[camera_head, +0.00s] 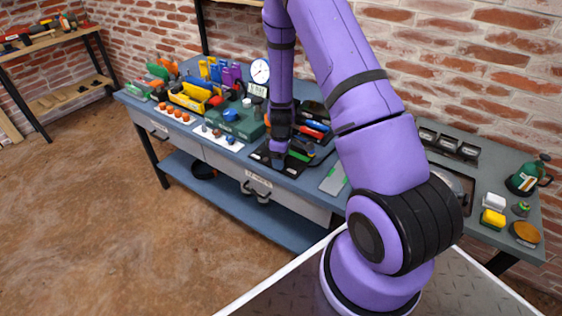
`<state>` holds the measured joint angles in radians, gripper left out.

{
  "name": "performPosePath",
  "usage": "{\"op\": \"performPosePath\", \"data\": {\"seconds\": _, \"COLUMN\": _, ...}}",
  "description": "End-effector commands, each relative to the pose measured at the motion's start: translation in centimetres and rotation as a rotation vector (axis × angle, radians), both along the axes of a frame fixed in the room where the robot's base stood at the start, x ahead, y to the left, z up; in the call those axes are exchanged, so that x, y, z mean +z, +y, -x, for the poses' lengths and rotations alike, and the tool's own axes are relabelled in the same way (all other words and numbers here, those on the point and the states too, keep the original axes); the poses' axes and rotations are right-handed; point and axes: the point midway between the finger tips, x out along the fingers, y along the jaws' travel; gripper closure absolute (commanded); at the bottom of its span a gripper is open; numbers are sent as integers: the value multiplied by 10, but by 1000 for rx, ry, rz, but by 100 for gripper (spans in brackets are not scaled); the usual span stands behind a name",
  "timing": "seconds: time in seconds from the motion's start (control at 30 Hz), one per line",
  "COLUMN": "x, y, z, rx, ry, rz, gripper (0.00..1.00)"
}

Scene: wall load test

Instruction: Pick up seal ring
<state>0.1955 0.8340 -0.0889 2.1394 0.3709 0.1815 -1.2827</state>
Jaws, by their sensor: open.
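My gripper (278,160) points down at the end of my purple arm, low over a black mat (262,154) near the front edge of the blue-grey workbench. It is small in this view, and nothing can be seen held in it. I cannot make out the seal ring. The gripper and arm cover part of the bench where small parts lie.
Left of the gripper are a green case (235,122) and a white sheet with small parts (217,136). Colored hand tools (312,128) lie close on the right. A dial gauge (260,71) stands behind.

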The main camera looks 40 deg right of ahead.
Motion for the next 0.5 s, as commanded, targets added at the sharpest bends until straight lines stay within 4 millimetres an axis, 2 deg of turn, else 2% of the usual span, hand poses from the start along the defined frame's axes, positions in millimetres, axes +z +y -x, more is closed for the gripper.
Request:
{"op": "performPosePath", "data": {"seconds": 0.2, "x": -1, "y": 0, "z": 0, "rx": 0, "ry": 0, "rz": 0, "gripper": 32}}
{"op": "performPosePath", "data": {"seconds": 0.43, "x": 0, "y": 0, "z": 0, "rx": 0, "ry": 1, "rz": -1, "gripper": 84}}
{"op": "performPosePath", "data": {"seconds": 0.5, "x": 0, "y": 0, "z": 0, "rx": 0, "ry": 1, "rz": -1, "gripper": 85}}
